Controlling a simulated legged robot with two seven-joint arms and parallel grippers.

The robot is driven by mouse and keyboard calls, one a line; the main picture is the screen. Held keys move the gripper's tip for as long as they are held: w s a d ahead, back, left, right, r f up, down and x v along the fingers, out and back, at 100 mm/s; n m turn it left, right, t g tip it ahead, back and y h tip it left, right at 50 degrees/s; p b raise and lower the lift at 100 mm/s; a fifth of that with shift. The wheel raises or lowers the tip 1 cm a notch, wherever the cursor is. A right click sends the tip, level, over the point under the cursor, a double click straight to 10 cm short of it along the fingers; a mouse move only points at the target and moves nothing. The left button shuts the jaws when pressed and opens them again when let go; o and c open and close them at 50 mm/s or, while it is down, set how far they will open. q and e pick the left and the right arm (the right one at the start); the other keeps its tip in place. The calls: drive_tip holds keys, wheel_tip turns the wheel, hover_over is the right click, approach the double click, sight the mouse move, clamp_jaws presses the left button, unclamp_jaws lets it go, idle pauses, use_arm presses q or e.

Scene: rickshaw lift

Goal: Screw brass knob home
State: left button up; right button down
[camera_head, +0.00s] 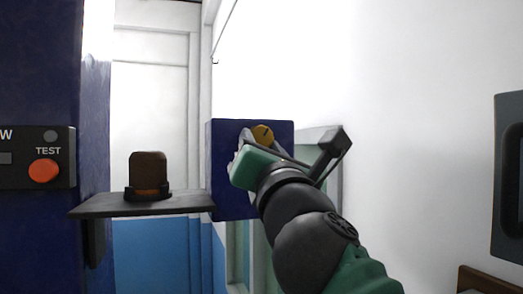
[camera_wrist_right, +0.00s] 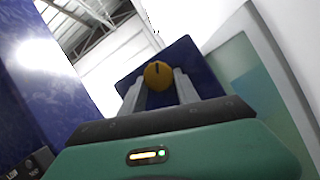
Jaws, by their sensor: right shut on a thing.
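The brass knob (camera_head: 262,133) is round and yellow with a dark mark on its face. It sits in front of a dark blue square panel (camera_head: 225,203). My right gripper (camera_head: 256,138) reaches up to it from the lower right and is shut on it. In the right wrist view the knob (camera_wrist_right: 158,74) is between the two grey fingers of my gripper (camera_wrist_right: 160,85), with its dark mark near the top. The blue panel (camera_wrist_right: 205,70) is behind it. How the knob meets the panel is hidden. My left gripper is not in view.
A dark shelf (camera_head: 180,206) left of the panel carries a brown, dark-based block (camera_head: 148,172). Further left, a blue column holds a box with an orange TEST button (camera_head: 44,171). A dark-framed device (camera_head: 508,180) is at the right edge. The white wall between is clear.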

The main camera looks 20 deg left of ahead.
drive_tip(key=shift+a+f+m+h, duration=0.15)
drive_tip(key=shift+m+h, duration=0.35)
drive_tip(key=shift+m, duration=0.3)
drive_tip(key=c, duration=0.9)
unclamp_jaws()
